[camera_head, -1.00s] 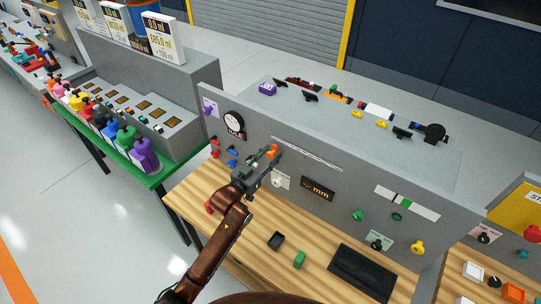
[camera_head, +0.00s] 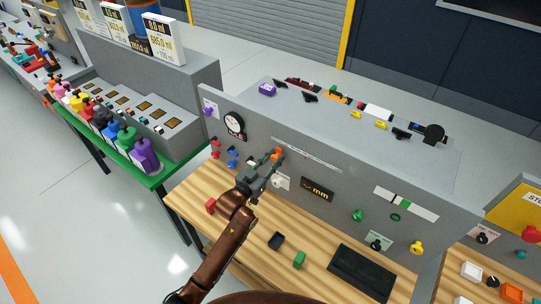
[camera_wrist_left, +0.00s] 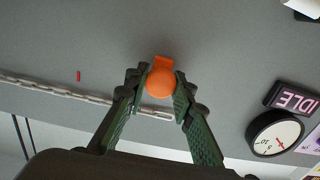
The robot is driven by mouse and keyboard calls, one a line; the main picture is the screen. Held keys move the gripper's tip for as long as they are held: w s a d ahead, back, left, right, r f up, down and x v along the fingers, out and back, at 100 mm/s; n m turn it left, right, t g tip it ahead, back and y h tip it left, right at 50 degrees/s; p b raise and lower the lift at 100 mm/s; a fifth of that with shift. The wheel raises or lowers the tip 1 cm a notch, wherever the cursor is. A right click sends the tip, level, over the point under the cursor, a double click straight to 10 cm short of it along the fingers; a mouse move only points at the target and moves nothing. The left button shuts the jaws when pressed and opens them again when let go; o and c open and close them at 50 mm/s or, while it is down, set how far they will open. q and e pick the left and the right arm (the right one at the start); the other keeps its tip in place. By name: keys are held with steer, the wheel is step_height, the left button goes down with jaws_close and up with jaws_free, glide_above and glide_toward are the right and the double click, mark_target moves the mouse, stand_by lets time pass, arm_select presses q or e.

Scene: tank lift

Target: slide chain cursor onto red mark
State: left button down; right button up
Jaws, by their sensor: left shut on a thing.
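The orange chain cursor (camera_head: 277,154) is a small round knob on the front of the grey panel, near the left end of the pale chain (camera_head: 308,155). My left gripper (camera_head: 272,165) is shut on it. In the left wrist view the cursor (camera_wrist_left: 160,84) sits between the green fingertips (camera_wrist_left: 160,90). The chain (camera_wrist_left: 60,93) runs off to the left there. The short red mark (camera_wrist_left: 79,76) is on the panel beside the chain, left of the cursor and apart from it. I cannot make out the mark in the head view. My right gripper is not in view.
A round dial (camera_head: 234,122) and small red and blue levers stick out left of the gripper. An "mm" display (camera_head: 317,190) is below the chain. A black block (camera_head: 276,241), a green block (camera_head: 299,260) and a black tray (camera_head: 362,272) lie on the wooden bench.

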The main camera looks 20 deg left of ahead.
mark_target(304, 164)
arm_select(q)
steer(key=s+d+p, duration=0.1)
steer(key=d, duration=0.2)
steer(key=s+d+p, duration=0.1)
steer(key=d, duration=0.2)
steer(key=s+d+p, duration=0.1)
steer(key=d, duration=0.2)
steer(key=shift+s+d, duration=0.25)
steer(key=shift+d, duration=0.05)
steer(key=shift+s+d, duration=0.1)
steer(key=shift+d, duration=0.2)
steer(key=c, duration=1.7)
jaws_free()
steer(key=shift+o, duration=0.2)
